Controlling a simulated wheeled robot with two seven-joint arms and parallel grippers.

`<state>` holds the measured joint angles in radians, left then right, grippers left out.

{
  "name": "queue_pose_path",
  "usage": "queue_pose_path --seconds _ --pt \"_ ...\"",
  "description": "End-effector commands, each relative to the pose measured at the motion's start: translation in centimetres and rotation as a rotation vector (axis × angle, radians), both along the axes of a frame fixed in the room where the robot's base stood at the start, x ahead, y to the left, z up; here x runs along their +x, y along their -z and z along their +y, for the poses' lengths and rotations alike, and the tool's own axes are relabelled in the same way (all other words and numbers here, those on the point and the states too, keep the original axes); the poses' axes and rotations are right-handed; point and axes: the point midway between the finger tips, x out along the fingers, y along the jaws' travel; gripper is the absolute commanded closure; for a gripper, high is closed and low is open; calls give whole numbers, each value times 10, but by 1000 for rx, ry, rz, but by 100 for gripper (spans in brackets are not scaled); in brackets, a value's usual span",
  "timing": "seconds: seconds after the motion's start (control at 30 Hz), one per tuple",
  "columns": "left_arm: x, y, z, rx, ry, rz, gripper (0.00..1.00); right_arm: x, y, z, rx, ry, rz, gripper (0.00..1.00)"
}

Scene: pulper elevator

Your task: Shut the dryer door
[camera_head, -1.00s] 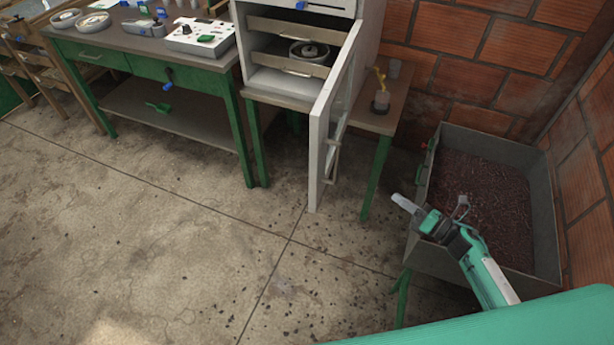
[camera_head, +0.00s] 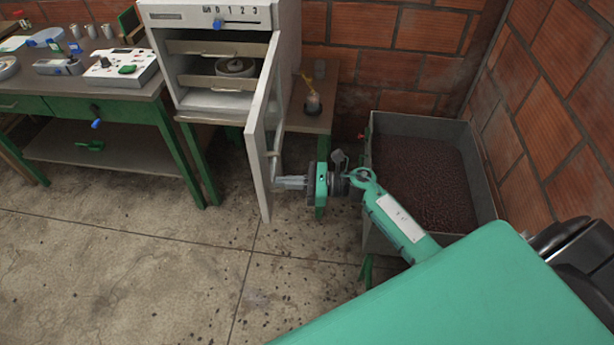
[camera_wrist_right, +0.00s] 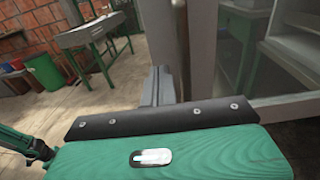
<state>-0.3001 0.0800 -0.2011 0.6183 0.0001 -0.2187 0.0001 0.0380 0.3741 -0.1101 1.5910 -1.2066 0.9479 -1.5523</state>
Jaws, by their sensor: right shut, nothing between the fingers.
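The dryer (camera_head: 220,100) is a white cabinet on a small table, with shelves showing inside. Its door (camera_head: 259,135) stands wide open, swung out toward me, with a handle on its right-hand face. My right gripper (camera_head: 280,183) is shut and empty, its fingertips at the lower part of the door by the handle; whether they touch it is unclear. In the right wrist view the fingers (camera_wrist_right: 158,88) point ahead at the pale door frame (camera_wrist_right: 202,50), with the door's glass to the right. My left gripper is not in view.
A grey bin of dark red beans (camera_head: 420,185) stands right of the dryer, under my right arm. A green-legged bench (camera_head: 90,100) with instruments is at the left. A small side table (camera_head: 312,119) holds a cup. The floor in front is clear.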

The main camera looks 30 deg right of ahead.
Motion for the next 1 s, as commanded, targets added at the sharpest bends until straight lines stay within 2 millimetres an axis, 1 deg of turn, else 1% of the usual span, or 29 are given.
queue_pose_path --seconds 0.03,0.1,0.3,0.77,0.87,1.0 --pt "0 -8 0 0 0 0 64 4 -4 8 4 0 0 100" --pt "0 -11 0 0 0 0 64 8 -3 14 2 1 1 100" --pt "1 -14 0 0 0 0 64 13 -1 23 0 1 1 100" --pt "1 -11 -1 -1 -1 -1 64 15 1 26 1 0 2 100" --pt "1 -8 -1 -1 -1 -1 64 18 2 33 1 -1 2 100" --pt "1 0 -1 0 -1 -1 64 28 3 50 2 -1 1 100"
